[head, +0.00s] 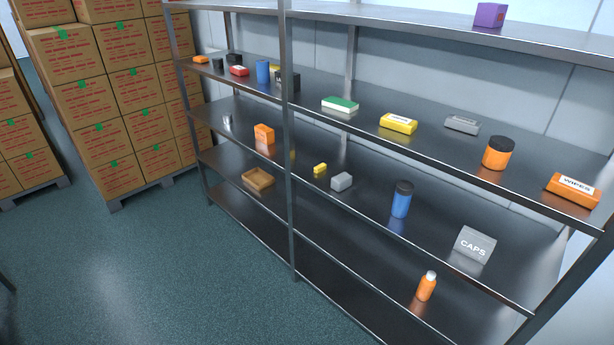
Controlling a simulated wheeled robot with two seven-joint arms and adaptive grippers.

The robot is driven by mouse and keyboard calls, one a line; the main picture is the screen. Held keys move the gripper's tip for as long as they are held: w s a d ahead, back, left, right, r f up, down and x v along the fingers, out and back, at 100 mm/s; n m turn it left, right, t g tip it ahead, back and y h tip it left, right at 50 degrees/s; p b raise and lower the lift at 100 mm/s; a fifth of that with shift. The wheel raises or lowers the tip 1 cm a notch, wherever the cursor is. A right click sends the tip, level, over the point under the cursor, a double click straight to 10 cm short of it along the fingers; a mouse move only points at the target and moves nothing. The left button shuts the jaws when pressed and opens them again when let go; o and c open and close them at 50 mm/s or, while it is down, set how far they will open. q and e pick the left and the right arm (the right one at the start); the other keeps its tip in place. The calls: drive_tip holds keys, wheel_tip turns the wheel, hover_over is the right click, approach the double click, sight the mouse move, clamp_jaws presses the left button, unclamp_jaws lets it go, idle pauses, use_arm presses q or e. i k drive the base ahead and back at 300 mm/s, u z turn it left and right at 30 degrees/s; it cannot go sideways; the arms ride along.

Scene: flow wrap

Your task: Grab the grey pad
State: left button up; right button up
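A flat grey item (462,124) with a lighter top lies on the second shelf from the top, toward the right. It looks like the grey pad, though its details are too small to be sure. A small grey block (341,183) sits one shelf lower, near the middle. A grey box marked CAPS (475,245) stands on that lower shelf, to the right. Neither of my grippers is in view.
On the grey item's shelf are a yellow wipes pack (398,123) to its left, an orange jar (498,153) to its right and an orange wipes pack (573,189). A metal upright (288,150) divides the rack. Stacked cartons (120,100) stand left; floor (150,270) in front is clear.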

sight(342, 182)
drive_tip(key=u, duration=0.75)
drive_tip(key=i, duration=2.55)
drive_tip(key=z, duration=1.1)
drive_tip(key=i, duration=0.9)
drive_tip(key=z, duration=0.8)
